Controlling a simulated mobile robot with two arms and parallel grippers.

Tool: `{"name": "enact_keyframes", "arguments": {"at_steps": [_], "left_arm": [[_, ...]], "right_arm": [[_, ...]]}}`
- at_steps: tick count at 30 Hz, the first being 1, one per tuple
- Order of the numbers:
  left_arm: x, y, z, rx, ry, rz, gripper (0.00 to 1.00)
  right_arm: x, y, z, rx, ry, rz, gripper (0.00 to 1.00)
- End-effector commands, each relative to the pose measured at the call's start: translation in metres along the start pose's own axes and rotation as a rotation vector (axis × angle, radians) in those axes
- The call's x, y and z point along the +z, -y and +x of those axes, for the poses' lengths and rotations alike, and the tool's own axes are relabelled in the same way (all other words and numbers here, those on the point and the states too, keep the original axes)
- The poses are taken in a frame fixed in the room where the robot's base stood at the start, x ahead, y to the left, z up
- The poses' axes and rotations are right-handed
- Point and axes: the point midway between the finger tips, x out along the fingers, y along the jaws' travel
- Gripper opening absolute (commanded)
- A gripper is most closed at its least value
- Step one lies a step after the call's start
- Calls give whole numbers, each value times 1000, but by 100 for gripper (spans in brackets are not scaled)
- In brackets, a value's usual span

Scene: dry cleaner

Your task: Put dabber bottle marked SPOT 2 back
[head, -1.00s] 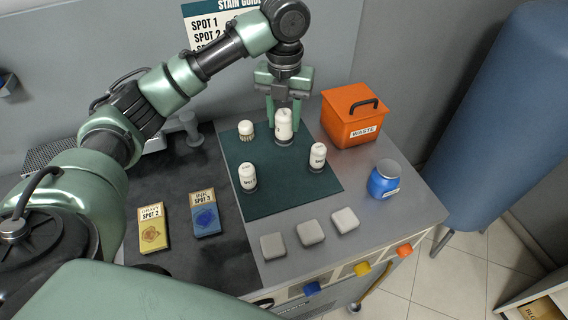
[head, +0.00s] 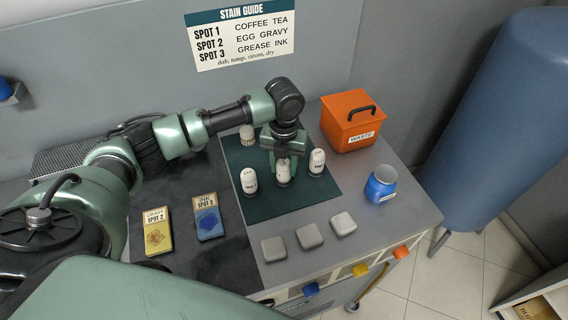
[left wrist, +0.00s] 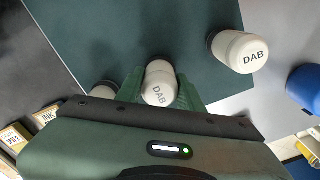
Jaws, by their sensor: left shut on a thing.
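My left gripper (head: 283,160) is shut on a white dabber bottle (head: 283,177) and holds it upright over the dark green mat (head: 265,207). In the left wrist view this bottle (left wrist: 158,88) is between the fingers, with DAB on its top. Its SPOT number cannot be read. A second white bottle (head: 249,178) stands to its left and a third (head: 317,161) to its right, both on the mat. The held bottle is in line between them; whether its base touches the mat cannot be told. My right gripper is out of view.
An orange WASTE bin (head: 347,125) and blue jar (head: 381,184) are to the right. Grey pads (head: 310,236) lie in front. GRAVY (head: 157,232) and INK (head: 207,216) cards lie left. A stain guide (head: 242,38) hangs behind.

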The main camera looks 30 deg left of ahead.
Motion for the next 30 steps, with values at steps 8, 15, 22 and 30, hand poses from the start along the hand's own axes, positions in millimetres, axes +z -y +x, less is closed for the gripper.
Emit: {"name": "enact_keyframes", "arguments": {"at_steps": [8, 15, 22, 30], "left_arm": [[0, 0, 3, -1, 0, 0, 40], [0, 0, 2, -1, 0, 0, 59], [0, 0, -3, -1, 1, 0, 59], [2, 1, -49, -3, 6, 2, 59]], "right_arm": [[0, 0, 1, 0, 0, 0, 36], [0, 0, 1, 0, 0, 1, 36], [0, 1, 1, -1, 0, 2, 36], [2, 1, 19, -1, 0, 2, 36]]}}
